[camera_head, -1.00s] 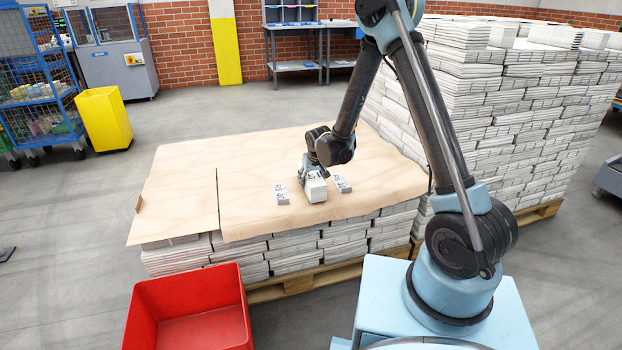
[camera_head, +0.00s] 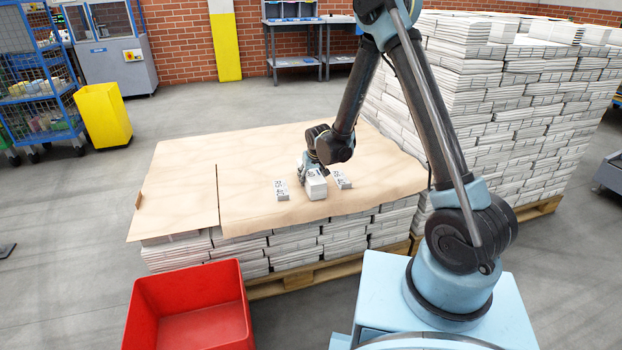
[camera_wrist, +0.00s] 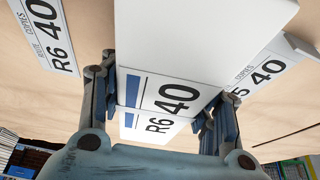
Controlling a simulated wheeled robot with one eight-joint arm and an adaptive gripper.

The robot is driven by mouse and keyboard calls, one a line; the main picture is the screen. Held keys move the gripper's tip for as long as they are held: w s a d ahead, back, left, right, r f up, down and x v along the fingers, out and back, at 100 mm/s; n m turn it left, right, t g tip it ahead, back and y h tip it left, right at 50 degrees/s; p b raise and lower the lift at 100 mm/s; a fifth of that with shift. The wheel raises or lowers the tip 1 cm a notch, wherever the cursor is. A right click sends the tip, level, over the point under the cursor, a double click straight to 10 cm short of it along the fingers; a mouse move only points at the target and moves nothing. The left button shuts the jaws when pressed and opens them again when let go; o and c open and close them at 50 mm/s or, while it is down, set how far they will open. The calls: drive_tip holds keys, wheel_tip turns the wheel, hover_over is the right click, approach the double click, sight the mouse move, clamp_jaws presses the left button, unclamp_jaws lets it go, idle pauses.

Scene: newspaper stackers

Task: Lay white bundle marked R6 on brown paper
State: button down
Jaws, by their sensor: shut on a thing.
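A white bundle (camera_head: 317,188) sits between the fingers of my gripper (camera_head: 308,172) over the brown paper (camera_head: 240,207), near the paper's front edge. In the wrist view the bundle (camera_wrist: 205,40) fills the space between both blue-padded fingers, and a label reading R6 40 shows on it. My gripper (camera_wrist: 165,110) is shut on it. The bundle looks level and very low over the paper; whether it touches cannot be told. The gripper hides part of the bundle's far side in the head view.
A flat white piece marked R5 40 (camera_head: 282,191) lies left of the bundle. One marked R6 40 (camera_head: 343,180) lies close on its right. The paper to the left and behind is clear. A red bin (camera_head: 150,325) stands in front; tall white stacks (camera_head: 480,110) stand at right.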

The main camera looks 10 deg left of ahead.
drive_tip(key=shift+f, duration=0.25)
drive_tip(key=shift+c, duration=2.4)
unclamp_jaws()
drive_tip(key=shift+r, duration=0.15)
drive_tip(key=v, duration=1.1)
drive_tip(key=shift+s+d+r, duration=0.15)
drive_tip(key=shift+d+r, duration=0.05)
drive_tip(key=shift+r, duration=0.1)
drive_tip(key=s+d+r+m+h, duration=0.15)
drive_tip(key=d+r, duration=0.25)
drive_tip(key=d, duration=0.4)
drive_tip(key=s+d+r, duration=0.2)
drive_tip(key=d+r, duration=0.2)
drive_tip(key=d, duration=0.5)
drive_tip(key=s+d+r+m, duration=0.15)
drive_tip(key=d+r, duration=0.25)
drive_tip(key=d, duration=0.4)
drive_tip(key=s+d+f+m, duration=0.1)
drive_tip(key=s+d, duration=0.7)
drive_tip(key=s, duration=0.3)
drive_tip(key=s+d+f+m+g, duration=0.1)
drive_tip(key=s+d+m, duration=0.1)
drive_tip(key=s+d, duration=0.7)
drive_tip(key=shift+s+d+g+h, duration=0.35)
drive_tip(key=shift+s+h, duration=0.1)
drive_tip(key=shift+s, duration=0.7)
